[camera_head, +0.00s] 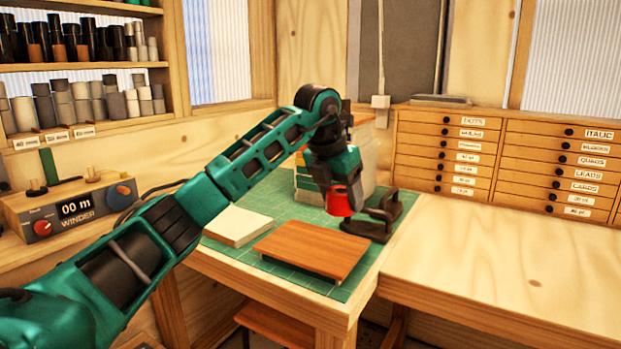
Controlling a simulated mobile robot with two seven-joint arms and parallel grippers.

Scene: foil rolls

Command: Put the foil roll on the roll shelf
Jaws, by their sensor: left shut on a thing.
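A red foil roll (338,202) hangs in my left gripper (338,183), above the right part of the green mat on the table. The left gripper points down and is shut on the roll; its fingers are partly hidden. The wooden roll shelf (90,68) is on the wall at the upper left, with dark, brown and grey rolls standing in rows on its boards. The gripper and red roll are well to the right of the shelf, apart from it. My right gripper is not in view.
A brown wooden board (312,250), a pale paper stack (237,229) and a black metal stand (385,216) are on the green mat (345,292). The winder box (72,207) is at left. Labelled drawers (445,150) stand behind the clear right bench (510,255).

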